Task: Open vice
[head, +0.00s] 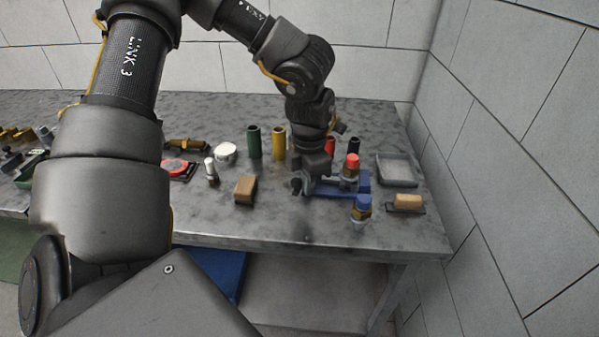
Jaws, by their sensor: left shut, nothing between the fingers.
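The vice (358,184) has a blue body and grey metal parts. It sits on the grey workbench (290,225) toward the right side. A red-topped brass fitting (351,166) stands upright at the vice; I cannot tell whether the jaws grip it. My left gripper (309,181) points down at the left end of the vice, shut, with nothing visible between its fingers. It hides part of that end, and I cannot tell if it touches the vice. A small dark part (296,187), perhaps the handle, shows beside it. My right gripper is not in view.
A blue-topped fitting (362,207) stands in front of the vice. A grey tray (397,171) and a tan-topped brush or block (408,202) lie to the right. A brown block (245,189) and green (254,142) and yellow (279,143) cylinders stand left. A tiled wall closes the right side.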

